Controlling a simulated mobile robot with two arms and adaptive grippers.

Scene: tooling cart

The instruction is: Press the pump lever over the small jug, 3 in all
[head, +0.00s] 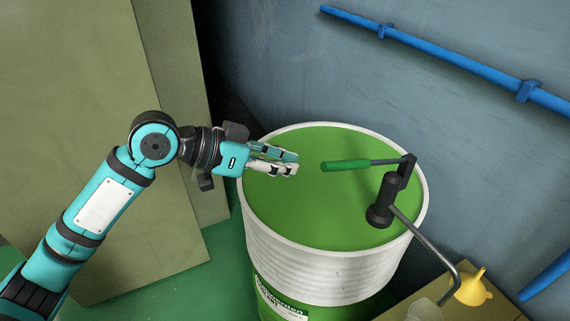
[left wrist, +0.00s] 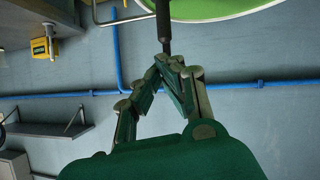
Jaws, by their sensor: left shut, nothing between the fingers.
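The pump lever with its green handle (head: 345,165) sticks out to the left from the black pump (head: 385,200) on top of the drum. The lever looks about level. My left gripper (head: 295,163) is shut and empty above the drum lid, just left of the handle's end, with a small gap in the picture. In the left wrist view my left gripper's fingertips (left wrist: 172,62) meet, and a dark rod (left wrist: 163,25) shows just beyond them. A pale object (head: 428,311), perhaps the small jug, is cut off below the spout. My right gripper is out of view.
The green drum lid (head: 320,210) has a raised white rim. The bent grey spout (head: 427,240) reaches down to the right. Blue pipes (head: 455,55) run along the wall. A tan panel (head: 90,120) stands behind my arm.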

